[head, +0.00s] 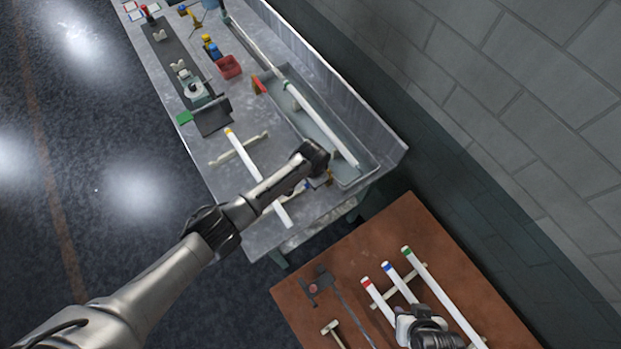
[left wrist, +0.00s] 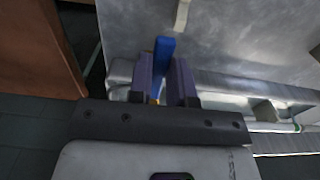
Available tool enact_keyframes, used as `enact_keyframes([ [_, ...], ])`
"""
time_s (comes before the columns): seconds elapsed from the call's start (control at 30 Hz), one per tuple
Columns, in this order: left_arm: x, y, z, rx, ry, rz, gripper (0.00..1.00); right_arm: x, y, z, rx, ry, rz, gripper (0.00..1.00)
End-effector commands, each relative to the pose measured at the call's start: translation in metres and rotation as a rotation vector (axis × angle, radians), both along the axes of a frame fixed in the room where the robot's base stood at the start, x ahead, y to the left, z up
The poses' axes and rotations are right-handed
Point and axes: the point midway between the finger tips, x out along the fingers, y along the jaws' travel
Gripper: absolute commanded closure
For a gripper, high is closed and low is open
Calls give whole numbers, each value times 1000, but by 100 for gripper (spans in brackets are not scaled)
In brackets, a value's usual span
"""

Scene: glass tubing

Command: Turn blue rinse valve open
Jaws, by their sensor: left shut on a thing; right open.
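The blue rinse valve shows as an upright blue handle (left wrist: 165,48) in the left wrist view. My left gripper (left wrist: 162,78) is shut on this handle, with one dark finger on each side. In the head view the left arm reaches over the near end of the metal bench, and its wrist hides most of the gripper. A bit of blue (head: 319,184) shows beside it, next to the trough's near end. The valve body is hidden. My right gripper (head: 408,318) is open at the bottom of the head view, over the brown table near the white tubes.
The metal bench (head: 310,205) carries a long trough (head: 349,178), a white tube with a yellow end (head: 240,150) and a red bin (head: 228,67). The brown table (head: 420,220) holds tubes with red, blue and green (head: 407,251) ends, and a small hammer-like tool (head: 331,328).

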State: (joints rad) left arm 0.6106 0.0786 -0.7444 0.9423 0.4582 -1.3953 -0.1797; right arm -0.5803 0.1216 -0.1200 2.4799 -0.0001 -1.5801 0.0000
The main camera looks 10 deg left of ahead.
Motion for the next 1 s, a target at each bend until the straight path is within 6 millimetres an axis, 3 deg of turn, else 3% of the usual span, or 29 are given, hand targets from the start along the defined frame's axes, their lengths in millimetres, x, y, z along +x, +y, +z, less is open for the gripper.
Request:
enact_keyframes([
  [0.13,0,-1,1,-1,0,2,100,0,1,0,2,0,-1,57],
  [0.17,0,-1,1,-1,0,2,80,0,1,0,3,0,-2,57],
  [0.43,0,0,0,-1,1,1,55,0,1,0,5,1,-3,57],
  [0.77,0,0,6,-1,-1,0,55,0,1,1,4,1,-3,57],
  [1.0,1,0,45,-3,-3,0,55,0,0,4,0,0,0,57],
])
